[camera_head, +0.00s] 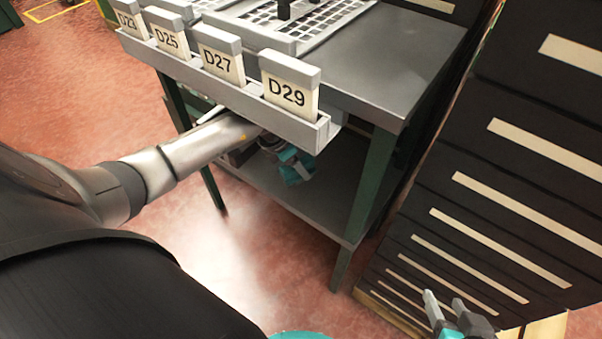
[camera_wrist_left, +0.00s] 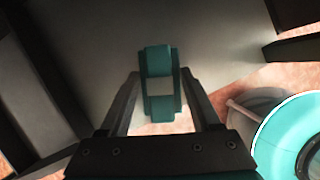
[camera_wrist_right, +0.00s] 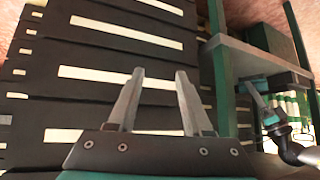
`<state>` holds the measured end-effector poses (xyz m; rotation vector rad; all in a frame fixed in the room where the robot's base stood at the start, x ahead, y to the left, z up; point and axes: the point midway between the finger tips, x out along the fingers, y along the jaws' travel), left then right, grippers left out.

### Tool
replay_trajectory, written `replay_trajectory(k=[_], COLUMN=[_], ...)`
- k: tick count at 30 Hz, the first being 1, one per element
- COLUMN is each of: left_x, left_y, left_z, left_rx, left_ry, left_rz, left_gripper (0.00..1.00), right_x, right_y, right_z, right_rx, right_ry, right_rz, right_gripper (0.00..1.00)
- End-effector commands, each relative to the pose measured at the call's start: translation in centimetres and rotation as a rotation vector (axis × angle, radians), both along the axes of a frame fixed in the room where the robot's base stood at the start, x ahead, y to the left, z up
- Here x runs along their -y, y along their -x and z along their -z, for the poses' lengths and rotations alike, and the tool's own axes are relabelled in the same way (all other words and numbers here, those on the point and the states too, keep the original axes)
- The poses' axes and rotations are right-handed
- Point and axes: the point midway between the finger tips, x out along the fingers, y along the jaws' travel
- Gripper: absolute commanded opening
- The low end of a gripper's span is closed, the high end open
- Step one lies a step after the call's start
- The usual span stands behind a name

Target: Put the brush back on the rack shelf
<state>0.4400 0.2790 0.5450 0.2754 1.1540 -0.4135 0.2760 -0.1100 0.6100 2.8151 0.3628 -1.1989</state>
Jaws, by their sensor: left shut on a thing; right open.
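The brush (camera_wrist_left: 160,58) shows in the left wrist view as a teal piece with a pale middle, clamped between the two dark fingers of my left gripper (camera_wrist_left: 160,85). In the head view my left gripper (camera_head: 292,168) is below the table top and above the lower rack shelf (camera_head: 300,207); the label rail partly hides it. I cannot tell whether the brush touches the shelf. My right gripper (camera_head: 445,300) is open and empty in front of the dark drawers at the lower right; its parted fingers (camera_wrist_right: 160,72) also show in the right wrist view.
The grey table top (camera_head: 385,65) bears a perforated tray (camera_head: 335,22). A rail with several label cards (camera_head: 287,92) runs along its edge. A green leg (camera_head: 368,190) stands at the shelf's corner. Dark drawers (camera_head: 520,110) close off the right. The shelf's front part looks clear.

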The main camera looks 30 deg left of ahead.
Motion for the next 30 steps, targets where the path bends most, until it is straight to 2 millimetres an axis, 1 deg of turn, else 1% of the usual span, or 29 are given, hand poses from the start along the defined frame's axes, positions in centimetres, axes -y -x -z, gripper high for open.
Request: replay_trajectory(k=[4,10,17,24,30], left_x=[0.4,0.5,0.5,0.5,0.5], left_y=[-0.8,-0.9,-0.9,-0.9,-0.9], left_z=[0.0,0.2,1.6,2.9,3.4], left_rx=[0.002,0.0,0.0,0.0,0.0], left_ry=[0.001,0.0,0.001,0.001,0.0], left_rz=[0.001,0.001,0.0,0.0,0.001], left_gripper=[0.12,0.12,0.12,0.12,0.12], right_x=[-0.7,-1.2,-2.9,-4.5,-5.1], right_y=[-0.4,-0.7,-1.4,-1.7,-1.7], right_z=[0.1,0.1,-0.1,-0.9,-1.5], right_rx=[0.049,0.085,0.21,0.352,0.423], right_ry=[-0.025,-0.044,-0.112,-0.192,-0.234], right_rz=[-0.009,-0.014,-0.029,-0.037,-0.036], right_gripper=[0.5,0.5,0.5,0.5,0.5])
